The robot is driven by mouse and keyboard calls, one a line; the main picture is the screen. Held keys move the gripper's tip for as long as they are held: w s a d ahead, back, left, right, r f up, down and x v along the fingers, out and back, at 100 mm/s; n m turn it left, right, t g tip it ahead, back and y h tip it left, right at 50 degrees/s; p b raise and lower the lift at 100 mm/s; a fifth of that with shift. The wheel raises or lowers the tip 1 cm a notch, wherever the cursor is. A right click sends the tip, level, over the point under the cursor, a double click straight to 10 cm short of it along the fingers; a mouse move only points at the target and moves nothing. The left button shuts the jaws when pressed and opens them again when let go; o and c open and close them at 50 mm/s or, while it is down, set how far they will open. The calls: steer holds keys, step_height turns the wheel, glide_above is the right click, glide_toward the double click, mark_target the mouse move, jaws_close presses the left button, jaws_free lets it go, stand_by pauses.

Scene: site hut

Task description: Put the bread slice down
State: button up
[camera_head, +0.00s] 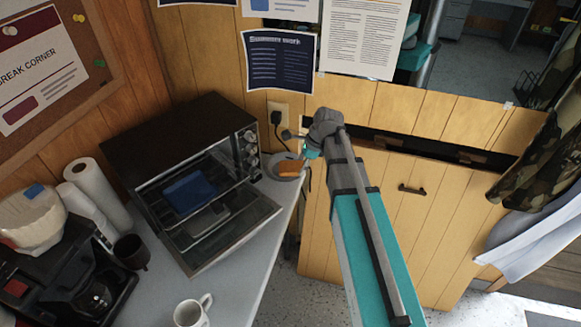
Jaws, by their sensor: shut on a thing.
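The bread slice (290,166) is a small orange-brown piece at the far right end of the counter. My gripper (303,156) is shut on it, reaching in from the right. The slice shows over a round grey plate (277,173) beside the toaster oven. I cannot tell whether the slice touches the plate. The fingertips are small and partly hidden by the wrist.
The toaster oven (165,130) has its door (235,235) hanging open, with a blue item (190,192) inside. A white mug (192,311), dark cup (131,251), coffee maker (65,275) and paper towel rolls (95,190) stand on the counter (235,290). A wall outlet (277,114) is behind the plate.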

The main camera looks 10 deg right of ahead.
steer(key=w+f+b, duration=0.2)
steer(key=w, duration=0.1)
steer(key=w+f+b, duration=0.3)
steer(key=w, duration=0.1)
steer(key=w+a+f+b, duration=0.1)
steer(key=w+f+b, duration=0.1)
steer(key=w+f, duration=0.1)
steer(key=shift+w+b, duration=0.3)
steer(key=shift+w, duration=0.45)
steer(key=shift+w+a+f+b, duration=0.1)
steer(key=shift+w+f+b, duration=0.25)
steer(key=shift+w, duration=0.1)
steer(key=shift+w+f+b, duration=0.35)
steer(key=shift+f+b, duration=0.25)
steer(key=shift+b, duration=0.05)
steer(key=shift+f+b, duration=1.4)
steer(key=shift+f, duration=0.1)
steer(key=o, duration=0.9)
steer(key=shift+c, duration=0.2)
